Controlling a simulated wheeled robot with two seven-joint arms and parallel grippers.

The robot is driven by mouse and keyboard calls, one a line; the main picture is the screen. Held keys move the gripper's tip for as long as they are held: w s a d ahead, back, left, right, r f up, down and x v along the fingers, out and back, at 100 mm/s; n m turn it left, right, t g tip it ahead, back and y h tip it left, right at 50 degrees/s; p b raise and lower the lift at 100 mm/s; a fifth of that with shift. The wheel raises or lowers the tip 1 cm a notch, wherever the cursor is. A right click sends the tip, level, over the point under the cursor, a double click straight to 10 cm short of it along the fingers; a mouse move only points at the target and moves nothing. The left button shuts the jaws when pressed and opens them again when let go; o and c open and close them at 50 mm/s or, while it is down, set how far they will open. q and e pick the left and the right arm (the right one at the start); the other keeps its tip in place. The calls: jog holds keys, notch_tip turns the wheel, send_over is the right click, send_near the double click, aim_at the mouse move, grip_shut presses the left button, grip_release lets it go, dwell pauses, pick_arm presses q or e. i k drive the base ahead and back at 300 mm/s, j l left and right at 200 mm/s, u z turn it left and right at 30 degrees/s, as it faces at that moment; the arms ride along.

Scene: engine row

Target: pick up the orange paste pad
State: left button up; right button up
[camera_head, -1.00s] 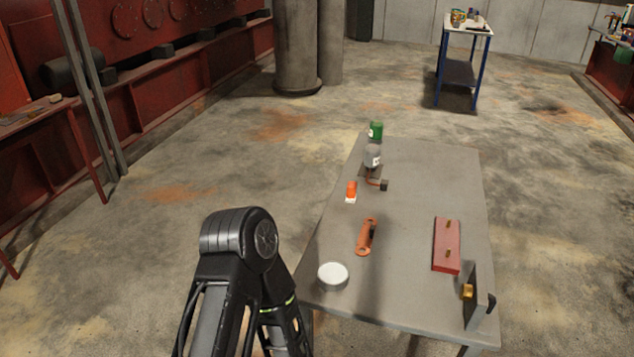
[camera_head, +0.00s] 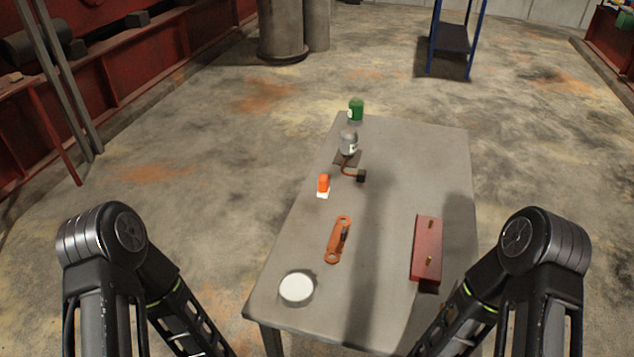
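A small bright orange block with a white base (camera_head: 323,185), which looks like the orange paste pad, sits near the left edge of the grey table (camera_head: 400,160). It stands apart from the things around it. Both of my arms show in the lower corners, one on each side of the table. Their forearms run down out of the bottom of the picture, so neither gripper shows. No arm touches the orange block.
On the table are a round white-topped tin (camera_head: 297,288), an orange-brown link bar (camera_head: 338,240), a red block with brass pins (camera_head: 427,250), a grey bottle-like item (camera_head: 348,143) with a curved tube, and a green can (camera_head: 356,110). The table's middle is clear.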

aim_at(323, 180)
jog(key=i+j+z, duration=0.15)
jog(key=j, duration=0.65)
jog(key=i+j+z, duration=0.1)
jog(key=j, duration=0.65)
jog(key=j+z, duration=0.15)
jog(key=j, duration=0.65)
jog(key=i+j+z, duration=0.15)
jog(key=i+j, duration=0.3)
jog(key=i+j+z, duration=0.1)
jog(key=i+j, duration=0.35)
jog(key=j, duration=0.2)
